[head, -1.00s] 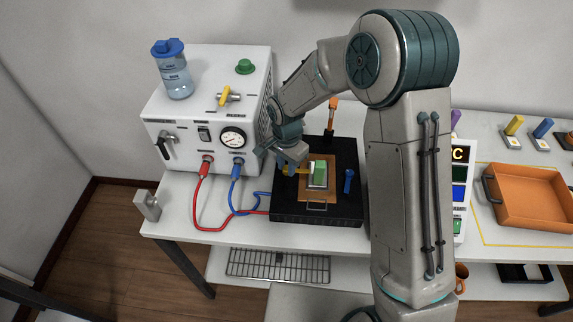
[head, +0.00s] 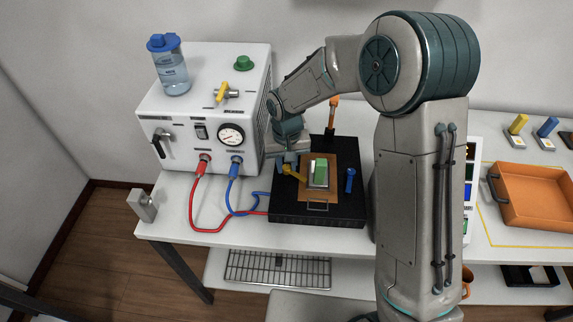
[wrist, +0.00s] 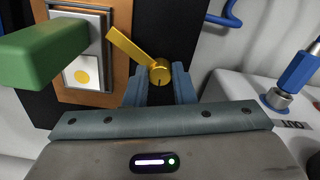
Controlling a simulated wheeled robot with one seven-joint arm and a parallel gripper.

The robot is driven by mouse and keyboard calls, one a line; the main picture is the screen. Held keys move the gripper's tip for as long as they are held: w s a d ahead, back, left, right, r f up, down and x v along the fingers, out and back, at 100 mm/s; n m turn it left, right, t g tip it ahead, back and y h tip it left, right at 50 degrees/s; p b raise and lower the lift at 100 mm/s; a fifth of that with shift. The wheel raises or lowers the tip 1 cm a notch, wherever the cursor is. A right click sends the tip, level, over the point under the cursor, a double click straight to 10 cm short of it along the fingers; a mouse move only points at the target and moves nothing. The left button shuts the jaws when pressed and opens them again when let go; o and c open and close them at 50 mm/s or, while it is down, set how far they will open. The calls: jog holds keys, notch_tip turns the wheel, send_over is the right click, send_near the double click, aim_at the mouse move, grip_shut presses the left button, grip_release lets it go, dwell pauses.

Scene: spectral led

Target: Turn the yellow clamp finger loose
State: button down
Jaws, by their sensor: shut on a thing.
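The yellow clamp finger (head: 293,173) is on the left part of the black base (head: 290,212), beside the green block (head: 321,171). In the wrist view, its round hub (wrist: 160,71) is between my fingertips and its flat arm (wrist: 130,47) points up and left, its tip near the edge of the light plate (wrist: 108,20) under the green block (wrist: 45,52). I cannot tell if the tip touches the plate. My gripper (wrist: 161,85) is shut on the clamp finger's hub. In the head view, my gripper (head: 287,163) hides part of the finger.
A blue knob (head: 349,180) stands on the base's right side and an orange-handled tool (head: 333,115) behind. A white machine (head: 195,125) with red (head: 192,205) and blue hoses (head: 231,195) stands close on the left. An orange tray (head: 540,195) is at right.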

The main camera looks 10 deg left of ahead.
aim_at(286, 167)
jog(key=n, duration=0.4)
jog(key=shift+r+n, duration=0.1)
jog(key=shift+n, duration=0.2)
jog(key=shift+w+n, duration=0.1)
jog(key=shift+n, duration=2.2)
jog(key=c, duration=1.2)
grip_release()
notch_tip(286, 167, up, 14)
